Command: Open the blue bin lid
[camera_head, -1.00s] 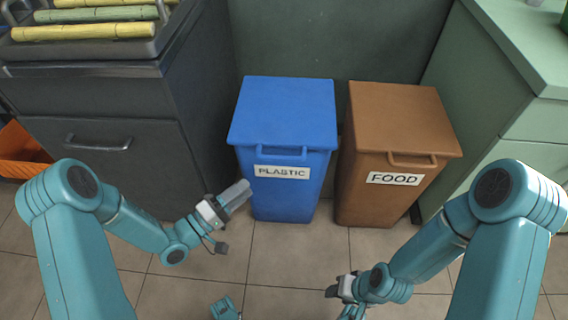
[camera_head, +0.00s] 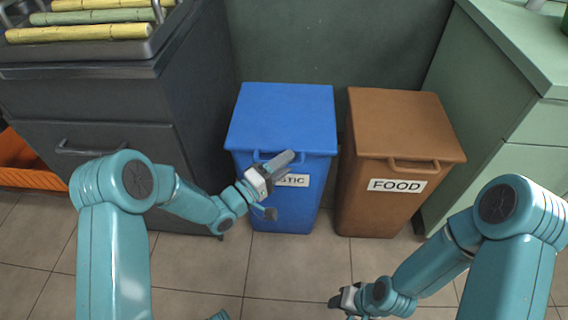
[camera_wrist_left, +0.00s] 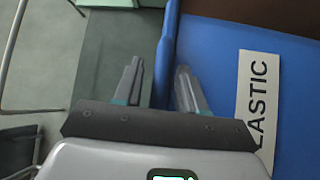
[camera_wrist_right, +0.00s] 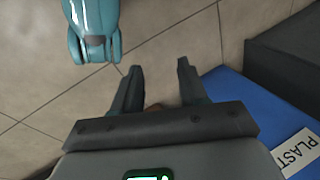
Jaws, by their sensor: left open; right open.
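The blue bin (camera_head: 290,215) stands on the floor with its blue lid (camera_head: 282,115) closed. A handle sticks out at the lid's front edge, above a white PLASTIC label (camera_head: 295,181) that my left gripper partly covers. My left gripper (camera_head: 285,160) is open and in front of the bin at handle height. In the left wrist view the blue lid edge (camera_wrist_left: 168,50) runs ahead of and between the open fingers (camera_wrist_left: 158,85); I cannot tell whether they touch it. My right gripper (camera_head: 338,298) is low over the floor, open and empty; its fingers show in the right wrist view (camera_wrist_right: 157,80).
A brown FOOD bin (camera_head: 390,195) stands close on the right, with its lid closed. A dark cabinet (camera_head: 130,120) bearing sugarcane stalks (camera_head: 80,33) is on the left, and a green counter (camera_head: 520,60) on the right. An orange crate (camera_head: 25,165) is at far left. Floor in front is clear.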

